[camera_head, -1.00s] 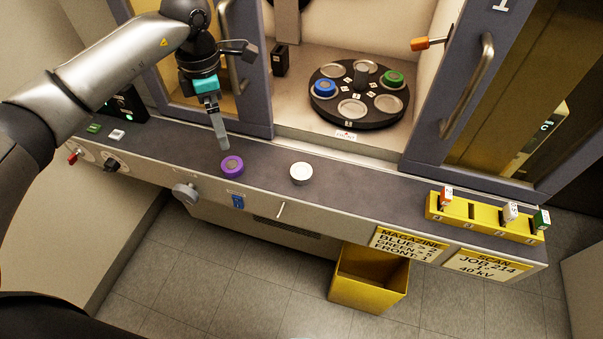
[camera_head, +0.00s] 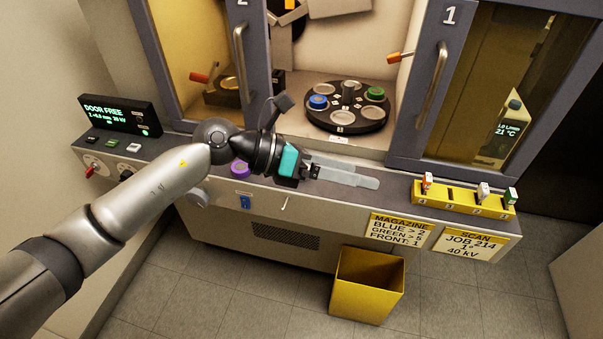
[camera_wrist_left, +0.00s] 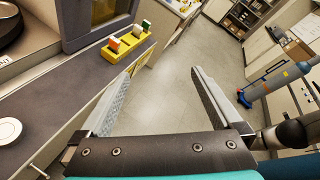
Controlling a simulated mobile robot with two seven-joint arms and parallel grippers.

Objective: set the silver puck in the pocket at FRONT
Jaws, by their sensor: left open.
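The silver puck (camera_wrist_left: 8,131) lies on the grey bench at the left edge of the left wrist view. In the head view it is hidden behind my left gripper. My left gripper (camera_head: 372,183) is open and empty, reaching right over the bench; its spread fingers also show in the left wrist view (camera_wrist_left: 160,75). The puck is to the left of the fingers there, not between them. The black round magazine (camera_head: 322,122) stands in the open bay with a blue puck (camera_head: 318,102) and a green puck (camera_head: 375,93) in pockets. The front pocket (camera_head: 343,117) is empty. My right gripper is not in view.
A yellow rack (camera_head: 462,198) with coloured blocks is at the bench's right. Doors flank the bay, with handles (camera_head: 434,82) sticking out. A yellow bin (camera_head: 367,287) stands on the floor.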

